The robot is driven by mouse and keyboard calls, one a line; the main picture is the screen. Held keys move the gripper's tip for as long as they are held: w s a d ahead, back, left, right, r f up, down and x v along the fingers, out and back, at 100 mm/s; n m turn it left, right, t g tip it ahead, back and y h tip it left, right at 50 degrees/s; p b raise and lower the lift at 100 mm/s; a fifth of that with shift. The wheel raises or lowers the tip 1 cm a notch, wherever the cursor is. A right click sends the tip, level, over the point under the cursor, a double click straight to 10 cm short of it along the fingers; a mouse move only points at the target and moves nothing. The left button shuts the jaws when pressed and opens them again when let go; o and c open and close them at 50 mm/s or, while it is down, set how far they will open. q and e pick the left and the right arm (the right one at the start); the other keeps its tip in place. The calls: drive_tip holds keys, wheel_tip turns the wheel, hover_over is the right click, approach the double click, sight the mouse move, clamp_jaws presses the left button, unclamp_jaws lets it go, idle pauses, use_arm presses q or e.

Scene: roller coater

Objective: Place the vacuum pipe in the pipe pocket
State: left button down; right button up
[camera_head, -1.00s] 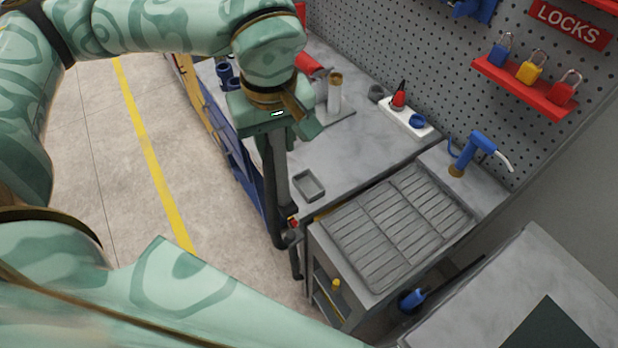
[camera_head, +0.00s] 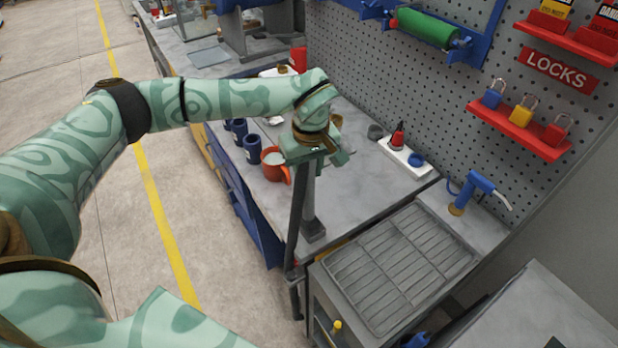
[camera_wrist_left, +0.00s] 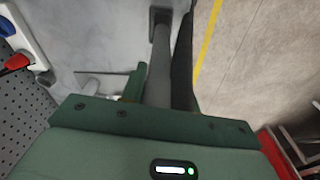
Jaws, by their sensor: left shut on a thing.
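My left gripper (camera_head: 314,160) is shut on the vacuum pipe (camera_head: 309,200), a straight grey tube held nearly upright above the counter. It also shows in the left wrist view (camera_wrist_left: 160,70), running away from the gripper (camera_wrist_left: 150,98). The pipe's lower end is at the pipe pocket (camera_head: 314,234), a small grey rectangular tray near the counter's front edge. In the left wrist view the pocket (camera_wrist_left: 154,13) frames the pipe's tip; I cannot tell whether the tip is seated or just above. A dark hose (camera_head: 294,225) hangs beside the pipe. My right gripper is not in view.
A ribbed grey drain tray (camera_head: 395,270) lies right of the pocket. A white strip with bottles (camera_head: 405,158) lies by the pegboard. The counter right of the pipe is clear.

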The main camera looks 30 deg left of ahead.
use_arm(q)
drive_tip(key=shift+w+f, duration=0.25)
drive_tip(key=shift+f, duration=1.75)
drive_tip(key=c, duration=1.1)
unclamp_jaws()
drive_tip(key=shift+o, duration=0.2)
drive_tip(key=r, duration=1.2)
drive_tip(key=shift+s+d+r, duration=0.1)
drive_tip(key=shift+s+d, duration=0.25)
drive_tip(key=shift+d, duration=0.05)
